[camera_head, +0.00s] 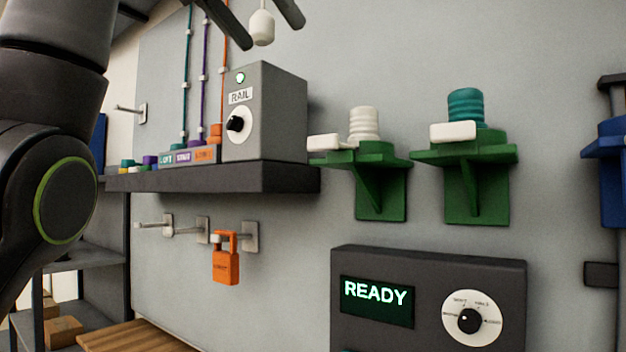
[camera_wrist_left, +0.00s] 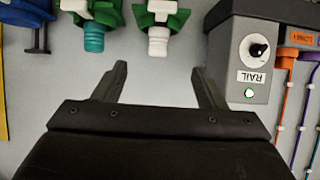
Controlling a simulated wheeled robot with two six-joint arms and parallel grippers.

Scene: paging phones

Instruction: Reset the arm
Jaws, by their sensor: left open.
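My left gripper (camera_head: 262,14) is at the top of the head view, its two dark fingers spread apart. In the left wrist view the gripper (camera_wrist_left: 160,80) is open with nothing between its fingertips, facing the grey wall. A white cylindrical piece (camera_head: 262,27) shows between the fingers in the head view; I cannot tell how far behind them it is. My left arm fills the left side of the head view. My right gripper is in neither view.
A grey RAIL box (camera_head: 265,110) stands on a dark shelf (camera_head: 215,180). Green brackets (camera_head: 382,190) hold white and teal ribbed pieces. An orange padlock (camera_head: 226,262) hangs on a hook. A dark panel (camera_head: 430,262) reads READY. Wall between them is clear.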

